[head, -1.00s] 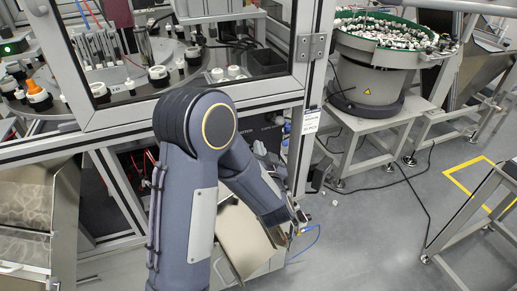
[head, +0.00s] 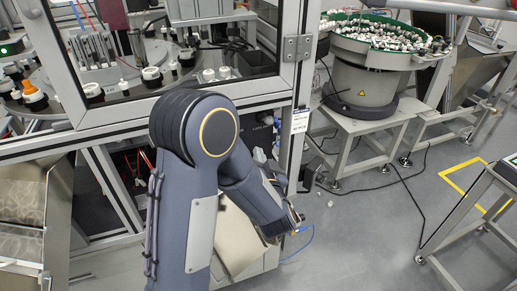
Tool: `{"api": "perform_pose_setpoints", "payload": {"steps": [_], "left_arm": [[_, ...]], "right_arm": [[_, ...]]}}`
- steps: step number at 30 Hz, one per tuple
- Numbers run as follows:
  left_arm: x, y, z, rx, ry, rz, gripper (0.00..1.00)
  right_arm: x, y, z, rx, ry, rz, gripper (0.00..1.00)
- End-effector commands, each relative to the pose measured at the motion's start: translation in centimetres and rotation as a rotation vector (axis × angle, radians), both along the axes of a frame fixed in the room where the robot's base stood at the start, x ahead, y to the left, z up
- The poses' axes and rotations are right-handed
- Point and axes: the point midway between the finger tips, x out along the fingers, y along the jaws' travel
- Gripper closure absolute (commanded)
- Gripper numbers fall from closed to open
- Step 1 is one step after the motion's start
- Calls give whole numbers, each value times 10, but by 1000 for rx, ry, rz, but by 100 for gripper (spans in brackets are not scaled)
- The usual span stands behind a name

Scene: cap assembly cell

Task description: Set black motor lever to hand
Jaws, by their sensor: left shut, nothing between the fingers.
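I cannot make out the black motor lever in the head view. The dark space of the open lower cabinet (head: 130,168) shows shadowed parts and thin red cables, too dim to tell apart. My left arm bends at the elbow in front of the machine. My left gripper (head: 297,229) is small and partly hidden behind my forearm, low beside the cabinet's right post. It is shut and holds nothing. My right gripper is out of the picture.
The framed machine (head: 160,110) has a turntable with caps behind its window. A beige chute (head: 230,245) lies behind my forearm. A bowl feeder (head: 362,85) of white parts stands on a metal stand at the back right. Grey floor (head: 370,235) is clear right of my gripper.

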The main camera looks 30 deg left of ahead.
Motion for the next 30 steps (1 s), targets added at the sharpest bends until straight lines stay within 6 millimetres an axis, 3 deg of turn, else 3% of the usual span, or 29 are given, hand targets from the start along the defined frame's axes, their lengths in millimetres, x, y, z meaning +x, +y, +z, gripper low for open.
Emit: {"api": "perform_pose_setpoints", "payload": {"steps": [6, 11, 23, 30], "left_arm": [[-28, -24, -13, 0, -1, -5, 100], [-37, -30, -15, 0, -3, -1, 100], [-38, -30, -15, -6, 1, 3, 100], [-30, -18, 4, -96, 64, 29, 100]], "right_arm": [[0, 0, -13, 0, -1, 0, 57], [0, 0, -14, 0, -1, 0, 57], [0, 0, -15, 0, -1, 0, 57], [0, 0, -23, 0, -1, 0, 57]]}}
